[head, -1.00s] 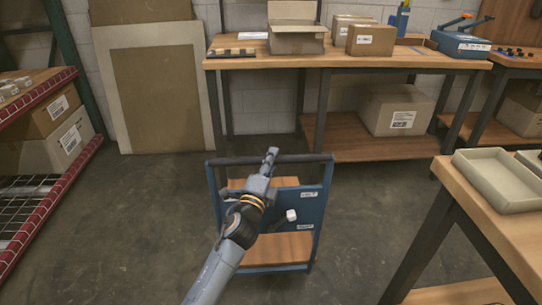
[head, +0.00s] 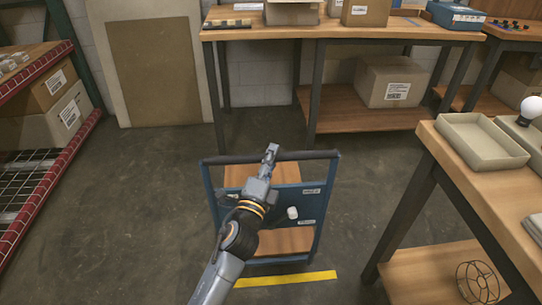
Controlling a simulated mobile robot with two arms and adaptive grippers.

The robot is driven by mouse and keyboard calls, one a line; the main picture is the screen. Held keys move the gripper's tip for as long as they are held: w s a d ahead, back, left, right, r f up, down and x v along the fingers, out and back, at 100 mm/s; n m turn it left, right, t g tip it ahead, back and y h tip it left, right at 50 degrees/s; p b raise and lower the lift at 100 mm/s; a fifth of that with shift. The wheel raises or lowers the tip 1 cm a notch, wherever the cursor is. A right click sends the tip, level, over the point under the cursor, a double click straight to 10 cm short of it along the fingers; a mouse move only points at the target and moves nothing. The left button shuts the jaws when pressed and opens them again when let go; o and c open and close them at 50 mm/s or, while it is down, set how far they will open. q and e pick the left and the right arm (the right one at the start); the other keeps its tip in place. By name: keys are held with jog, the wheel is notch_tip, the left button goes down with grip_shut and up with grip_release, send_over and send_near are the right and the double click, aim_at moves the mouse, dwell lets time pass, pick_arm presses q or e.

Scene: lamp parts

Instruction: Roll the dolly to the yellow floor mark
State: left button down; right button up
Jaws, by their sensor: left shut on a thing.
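The blue dolly (head: 309,215) stands on the floor in front of me, with wooden shelves and a dark handle bar (head: 318,155) across its top. My left gripper (head: 271,153) is shut on the handle bar near its middle. My left arm covers part of the dolly's left side. The yellow floor mark (head: 286,279) is a strip on the floor just on the near side of the dolly's lower edge. My right gripper is not in view.
A workbench (head: 315,126) with boxes stands at the back. A wooden table (head: 450,170) with a grey tray (head: 482,142) is close on the right. A red-edged rack (head: 40,192) is on the left. Floor between rack and dolly is clear.

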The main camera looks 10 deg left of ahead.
pick_arm(q)
jog(key=c, duration=1.2)
grip_release()
jog(key=shift+o, duration=0.2)
jog(key=v, duration=1.2)
jog(key=shift+a+f, duration=0.1)
jog(key=shift+f, duration=0.15)
